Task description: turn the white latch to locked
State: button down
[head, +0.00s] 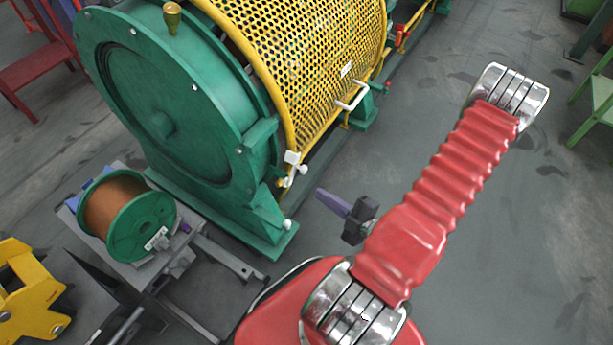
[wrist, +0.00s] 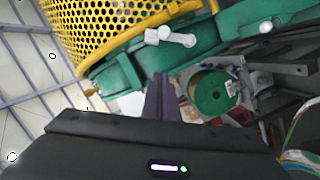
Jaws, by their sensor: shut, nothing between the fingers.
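The white latch (head: 292,158) sits at the lower end of the yellow mesh guard, by the green end housing. In the wrist view the white latch (wrist: 172,37) shows a round white part and a lever pointing right. My gripper (head: 320,192) is shut and empty, its purple-grey fingers pointing toward the machine. It is apart from the latch, to the right of it and lower in the head view. In the wrist view the shut fingers (wrist: 160,76) are below the latch in the picture. I cannot tell from the lever which setting is locked.
The yellow mesh guard (head: 300,45) has a white handle (head: 352,97) on its lower edge. A spool of copper wire (head: 122,210) sits on a grey stand at left. Open floor lies right of the machine.

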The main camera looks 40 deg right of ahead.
send_near(299, 172)
jog(key=shift+w+a+r, duration=1.3)
jog(key=shift+w+a, duration=0.95)
jog(key=shift+w+d+f, duration=0.35)
jog(key=shift+d+f, duration=0.2)
jog(key=shift+d, duration=0.25)
jog(key=shift+w+d+f, duration=0.35)
jog(key=shift+d+f, duration=0.25)
jog(key=shift+d, duration=0.2)
